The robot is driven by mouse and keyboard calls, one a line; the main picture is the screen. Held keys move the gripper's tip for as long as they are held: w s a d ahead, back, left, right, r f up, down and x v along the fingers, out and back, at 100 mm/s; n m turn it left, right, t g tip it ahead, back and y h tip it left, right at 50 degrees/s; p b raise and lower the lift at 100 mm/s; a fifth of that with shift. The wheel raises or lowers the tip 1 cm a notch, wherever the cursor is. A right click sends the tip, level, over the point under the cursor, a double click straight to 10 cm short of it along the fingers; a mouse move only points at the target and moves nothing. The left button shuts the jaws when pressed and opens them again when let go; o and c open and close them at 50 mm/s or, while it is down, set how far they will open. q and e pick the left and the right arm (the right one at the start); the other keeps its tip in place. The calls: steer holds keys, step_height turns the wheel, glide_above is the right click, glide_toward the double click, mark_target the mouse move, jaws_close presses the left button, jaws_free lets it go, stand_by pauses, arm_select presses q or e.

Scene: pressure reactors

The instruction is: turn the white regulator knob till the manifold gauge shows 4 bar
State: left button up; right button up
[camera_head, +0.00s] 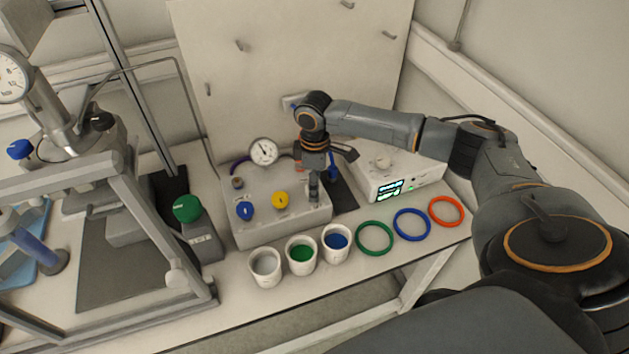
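The manifold (270,221) is a pale box on the bench with a blue knob (245,210) and a yellow knob (280,199) on top. Its round white gauge (263,151) stands at the back; the dial is too small to read. My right gripper (314,195) points down over the right end of the manifold, its fingertips low at the top face. No white regulator knob shows on the manifold; the gripper covers that spot. I cannot tell whether its fingers are closed on anything. My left gripper is not in view.
A reactor frame (150,220) fills the left.

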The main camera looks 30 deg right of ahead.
steer(key=shift+f, duration=0.35)
steer(key=c, duration=1.2)
steer(key=shift+o, duration=0.2)
steer(key=shift+r+n+p, duration=0.25)
steer(key=shift+n+p, duration=0.35)
steer(key=shift+p, duration=0.3)
steer(key=shift+f+n+p, duration=0.2)
steer(key=shift+n+p, duration=0.2)
steer(key=shift+n, duration=0.2)
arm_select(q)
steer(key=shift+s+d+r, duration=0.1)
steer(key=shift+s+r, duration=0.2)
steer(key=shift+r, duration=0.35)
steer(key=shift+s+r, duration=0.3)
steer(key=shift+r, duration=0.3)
arm_select(e)
steer(key=o, duration=1.2)
steer(key=shift+c, duration=0.2)
